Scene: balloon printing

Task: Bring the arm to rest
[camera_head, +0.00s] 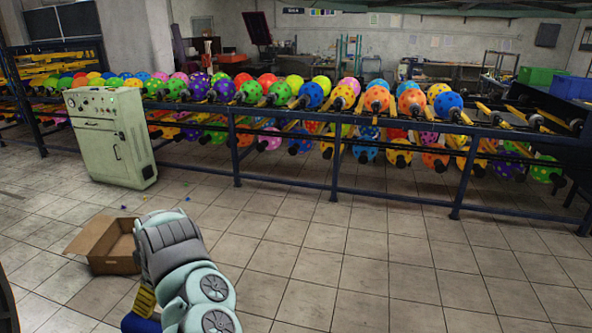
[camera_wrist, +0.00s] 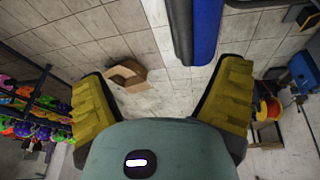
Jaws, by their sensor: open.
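My gripper (camera_wrist: 165,72) shows in the wrist view with its two yellow-padded fingers spread wide apart. Nothing is held between them. Beyond the fingers is tiled floor. In the head view my arm, pale green and grey, is folded low in the lower left-middle, in front of the right side of an open cardboard box (camera_head: 98,262). A yellow part, perhaps one finger, shows at its lower left; the rest of the gripper is hidden there. The box also shows in the wrist view (camera_wrist: 126,76), small and well beyond the fingers.
A long dark rack (camera_head: 335,130) with rows of colourful printed balloons (camera_head: 312,94) crosses the back. A pale green control cabinet (camera_head: 112,138) stands before its left part. Small bits lie on the floor near the box. The tiled floor to the right is clear.

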